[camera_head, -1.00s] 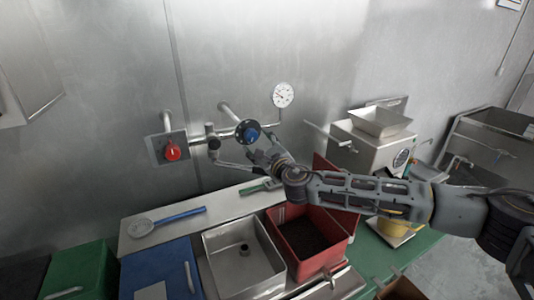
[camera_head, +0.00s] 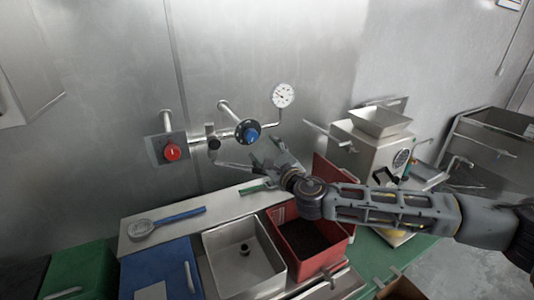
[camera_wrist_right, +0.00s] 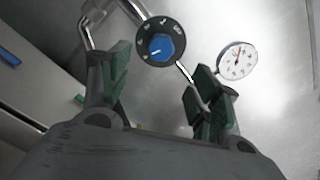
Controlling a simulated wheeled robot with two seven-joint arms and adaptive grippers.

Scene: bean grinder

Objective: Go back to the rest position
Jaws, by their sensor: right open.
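My right gripper (camera_head: 266,156) is in front of the metal wall, below and a little right of the blue dial knob (camera_head: 251,134). In the right wrist view its green-padded fingers (camera_wrist_right: 156,88) are apart with nothing between them. The blue knob on its black dial (camera_wrist_right: 161,47) shows beyond the fingers there, apart from them. My right arm (camera_head: 390,207) reaches in from the right, above the red bin. My left gripper is not in view.
A red knob (camera_head: 172,152) on a box and a gauge (camera_head: 283,95) are on the wall. Below are a green bin (camera_head: 82,270), blue lid (camera_head: 160,268), steel sink (camera_head: 243,262) and red bin (camera_head: 325,258). A grinder (camera_head: 372,146) stands right. A blue-handled scoop (camera_head: 180,215) lies on the ledge.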

